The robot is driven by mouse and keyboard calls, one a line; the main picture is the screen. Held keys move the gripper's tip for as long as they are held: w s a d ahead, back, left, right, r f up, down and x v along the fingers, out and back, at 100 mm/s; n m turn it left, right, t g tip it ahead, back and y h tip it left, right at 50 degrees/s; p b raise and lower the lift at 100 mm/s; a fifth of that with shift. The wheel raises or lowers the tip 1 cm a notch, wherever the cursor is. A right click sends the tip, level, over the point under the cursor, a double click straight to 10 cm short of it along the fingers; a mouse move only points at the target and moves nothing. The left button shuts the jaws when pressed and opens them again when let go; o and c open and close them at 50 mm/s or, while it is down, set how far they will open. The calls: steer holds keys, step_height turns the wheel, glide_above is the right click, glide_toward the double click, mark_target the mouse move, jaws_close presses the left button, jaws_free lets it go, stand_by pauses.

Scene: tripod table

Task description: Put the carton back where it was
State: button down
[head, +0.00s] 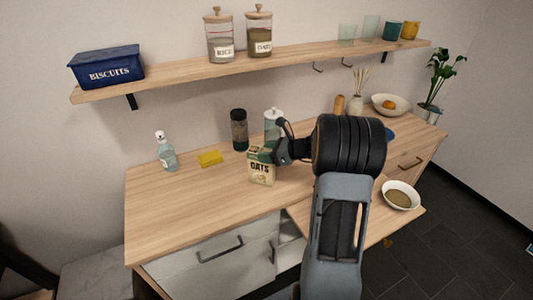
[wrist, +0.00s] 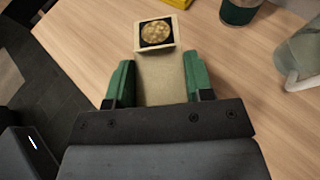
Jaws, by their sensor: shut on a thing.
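The oats carton (head: 261,168) is a small cream and green box marked OATS. It stands about upright at the middle of the wooden counter (head: 190,210); I cannot tell whether its base touches the counter. My gripper (head: 268,153) comes from the right and is shut on the carton's upper part. In the wrist view the carton (wrist: 160,84) lies between the two green fingers of my gripper (wrist: 158,80), with a picture of a round bowl of food on the face beyond them.
A filled white bowl (head: 400,195) is at the right. The counter's front left is clear; a shelf (head: 180,75) runs above.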

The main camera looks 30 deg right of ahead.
steer(key=c, duration=0.5)
jaws_free()
steer(key=shift+f, duration=0.1)
steer(key=shift+d+r, duration=0.1)
steer(key=shift+r, duration=0.15)
steer(key=v, duration=1.1)
steer(key=s+a+n+g+h, duration=0.3)
steer(key=s+a+n, duration=0.5)
steer(key=n, duration=0.5)
steer(key=s+a+f+n+g+h, duration=0.1)
steer(key=s+a+n+h, duration=0.5)
steer(key=a+n, duration=0.6)
steer(key=shift+s+n+g, duration=0.9)
steer(key=shift+s+n, duration=0.1)
steer(key=shift+n, duration=0.1)
